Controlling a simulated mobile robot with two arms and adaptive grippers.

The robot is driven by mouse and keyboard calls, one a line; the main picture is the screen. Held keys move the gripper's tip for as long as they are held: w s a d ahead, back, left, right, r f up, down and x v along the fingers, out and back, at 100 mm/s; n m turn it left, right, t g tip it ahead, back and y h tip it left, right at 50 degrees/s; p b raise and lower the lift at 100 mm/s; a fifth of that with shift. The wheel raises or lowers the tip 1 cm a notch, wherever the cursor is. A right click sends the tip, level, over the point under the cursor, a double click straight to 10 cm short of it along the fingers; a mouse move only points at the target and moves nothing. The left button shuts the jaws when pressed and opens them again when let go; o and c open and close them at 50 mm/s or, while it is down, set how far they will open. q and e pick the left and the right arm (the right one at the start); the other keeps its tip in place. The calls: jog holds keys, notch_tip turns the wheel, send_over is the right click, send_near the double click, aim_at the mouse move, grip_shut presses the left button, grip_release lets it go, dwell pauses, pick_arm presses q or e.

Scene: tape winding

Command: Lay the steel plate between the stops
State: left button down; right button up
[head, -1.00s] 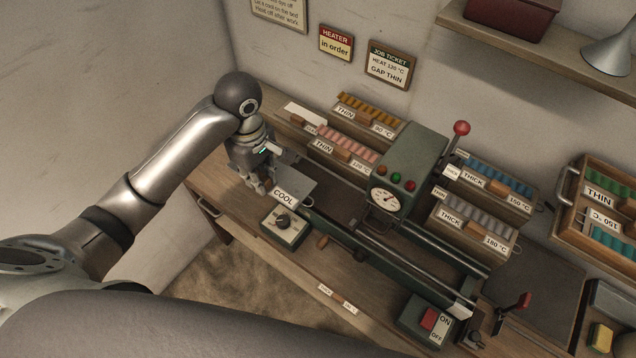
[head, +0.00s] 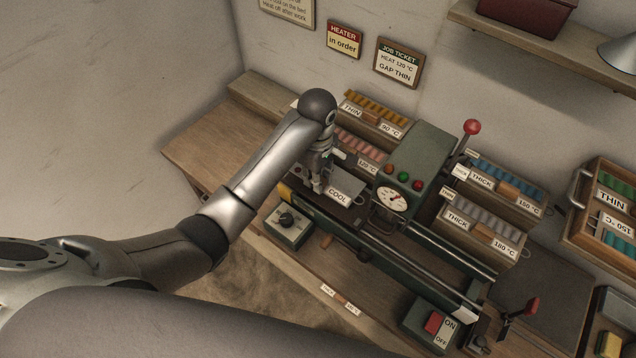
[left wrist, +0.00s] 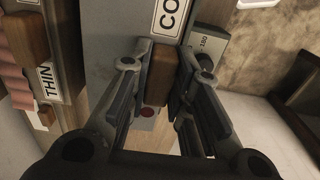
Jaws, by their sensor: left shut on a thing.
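The grey steel plate (head: 350,183), marked COOL, is at the left part of the green machine (head: 442,262), left of its gauge. My left gripper (head: 318,190) is at the plate's left side. In the left wrist view my left gripper (left wrist: 160,100) is shut on the plate's wooden handle (left wrist: 160,72); the grey plate (left wrist: 112,40) and part of its label show beyond the fingers. I cannot tell whether the plate touches the bed below. The stops cannot be made out. My right gripper is not in view.
A dial box (head: 288,225) stands in front of the machine's left end. Trays of coloured strips (head: 372,112) stand behind. A red-knobbed lever (head: 471,128) rises beside the gauge housing (head: 418,155). The bench's left end (head: 205,150) is clear.

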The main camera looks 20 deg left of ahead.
pick_arm(q)
notch_tip(320, 180, down, 3)
jog(key=shift+d+r+p, duration=0.1)
jog(key=shift+r+p, duration=0.05)
jog(key=shift+p, duration=0.65)
jog(key=shift+w+f, duration=0.1)
jog(key=shift+f, duration=0.15)
jog(key=shift+f, duration=0.1)
jog(key=shift+f, duration=0.15)
jog(key=c, duration=1.3)
grip_release()
